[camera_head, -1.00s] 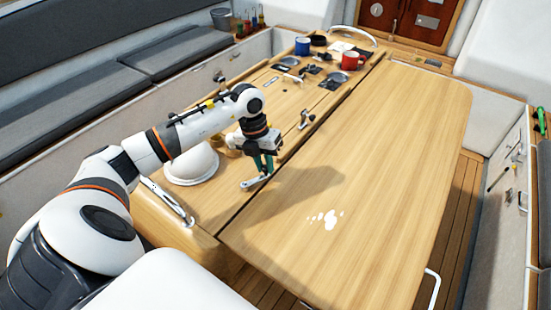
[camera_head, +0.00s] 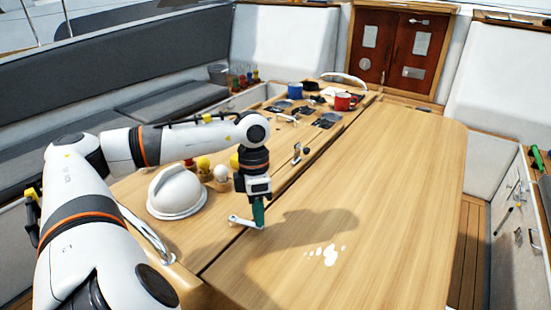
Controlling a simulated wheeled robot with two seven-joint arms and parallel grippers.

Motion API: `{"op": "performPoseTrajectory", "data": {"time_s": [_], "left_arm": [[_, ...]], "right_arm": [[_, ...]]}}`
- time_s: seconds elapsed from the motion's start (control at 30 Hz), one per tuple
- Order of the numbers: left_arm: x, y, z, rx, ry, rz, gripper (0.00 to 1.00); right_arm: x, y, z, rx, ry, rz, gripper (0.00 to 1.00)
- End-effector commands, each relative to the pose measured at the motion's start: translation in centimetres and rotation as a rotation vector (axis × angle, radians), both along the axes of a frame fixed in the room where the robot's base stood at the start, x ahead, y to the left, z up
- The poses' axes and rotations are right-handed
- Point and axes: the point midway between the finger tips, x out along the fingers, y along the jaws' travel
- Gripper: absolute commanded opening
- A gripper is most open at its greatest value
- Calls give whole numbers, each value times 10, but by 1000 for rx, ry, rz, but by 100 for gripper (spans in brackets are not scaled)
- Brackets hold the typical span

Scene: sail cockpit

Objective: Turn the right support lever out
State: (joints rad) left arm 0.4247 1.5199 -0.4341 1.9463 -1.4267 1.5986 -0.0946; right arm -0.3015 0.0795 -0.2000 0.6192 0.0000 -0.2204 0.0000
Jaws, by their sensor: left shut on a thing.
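A silver lever (camera_head: 241,221) lies near the front of the wooden table's left part, beside the long seam. Its round end is at the left and its arm points right, toward the seam. My left gripper (camera_head: 257,212) points down with its green fingers shut on the right end of this lever. The fingers hide part of that end. A second small lever with a dark knob (camera_head: 299,153) stands farther back along the seam, apart from my gripper. My right gripper is out of view.
A white dome (camera_head: 177,191) and small knobbed items (camera_head: 221,173) stand left of my gripper. A metal rail (camera_head: 146,232) edges the table's front left. A red mug (camera_head: 345,101) and blue mug (camera_head: 295,90) stand at the back. The right table leaf (camera_head: 390,190) is clear.

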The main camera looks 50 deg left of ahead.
Motion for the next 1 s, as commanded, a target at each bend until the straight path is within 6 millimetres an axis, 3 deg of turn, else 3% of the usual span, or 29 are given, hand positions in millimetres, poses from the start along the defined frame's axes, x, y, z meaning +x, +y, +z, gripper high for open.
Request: {"op": "performPoseTrajectory", "data": {"time_s": [0.4,1.0], "left_arm": [[-16,-2,0,-2,-3,-209,0],[-19,-3,1,-1,-1,-251,0]], "right_arm": [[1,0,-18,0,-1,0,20],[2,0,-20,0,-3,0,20]]}}
